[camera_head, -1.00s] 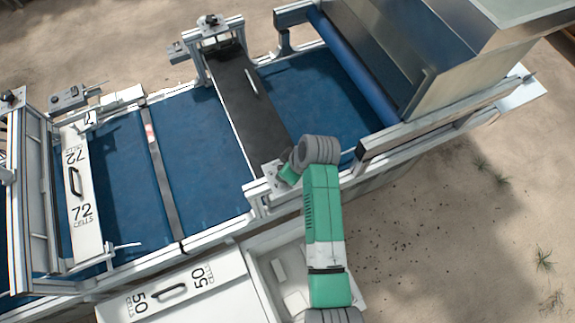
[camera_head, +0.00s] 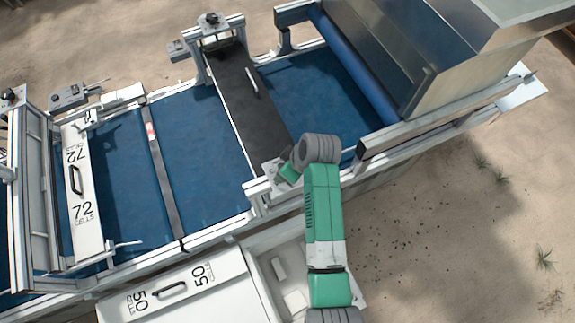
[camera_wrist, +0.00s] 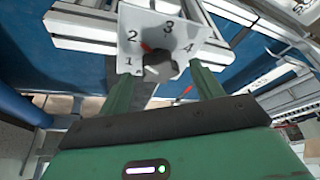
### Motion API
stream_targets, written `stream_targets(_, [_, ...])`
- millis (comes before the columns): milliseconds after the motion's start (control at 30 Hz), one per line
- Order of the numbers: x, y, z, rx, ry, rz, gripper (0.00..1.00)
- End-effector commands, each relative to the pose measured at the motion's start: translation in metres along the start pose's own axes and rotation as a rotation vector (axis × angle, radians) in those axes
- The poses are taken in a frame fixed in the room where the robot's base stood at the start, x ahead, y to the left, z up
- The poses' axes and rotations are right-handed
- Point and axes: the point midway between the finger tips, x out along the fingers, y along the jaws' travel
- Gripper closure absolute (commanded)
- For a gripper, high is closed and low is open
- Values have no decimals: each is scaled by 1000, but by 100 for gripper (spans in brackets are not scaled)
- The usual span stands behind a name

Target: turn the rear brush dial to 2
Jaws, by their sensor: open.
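The dial's pale plate (camera_wrist: 134,18) carries the numbers 1 to 4 and fills the upper middle of the wrist view. Its dark knob (camera_wrist: 160,67) sits low on the plate, and a red mark at the knob's upper left lies close to the 2. My gripper (camera_wrist: 163,75) is open, with one green finger on each side of the knob. I cannot tell whether the fingers touch it. In the head view my gripper (camera_head: 287,172) is mostly hidden by my arm, at the near end of the black cross panel (camera_head: 245,95).
A similar dark knob (camera_head: 210,19) stands at the panel's far end. The blue belt (camera_head: 205,150) runs below, between metal rails. A steel hopper (camera_head: 430,60) stands to the right. White 72-cell (camera_head: 83,185) and 50-cell (camera_head: 215,262) panels lie left and in front.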

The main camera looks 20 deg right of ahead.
Motion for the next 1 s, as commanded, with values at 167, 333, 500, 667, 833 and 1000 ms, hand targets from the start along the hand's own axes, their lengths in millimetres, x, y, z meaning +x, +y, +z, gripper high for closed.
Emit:
stream_targets(167, [-35, 1, 0, 0, 3, 5, 35])
stream_targets(333, [-63, 1, 0, 1, 2, 3, 35])
stream_targets(500, [-73, 0, 0, 1, 0, 1, 35])
stream_targets(667, [-73, 0, 0, 1, 0, 1, 35])
stream_targets(833, [-73, 0, 0, 0, 0, 1, 35])
stream_targets(1000, [-74, 0, -1, 0, 2, 3, 35])
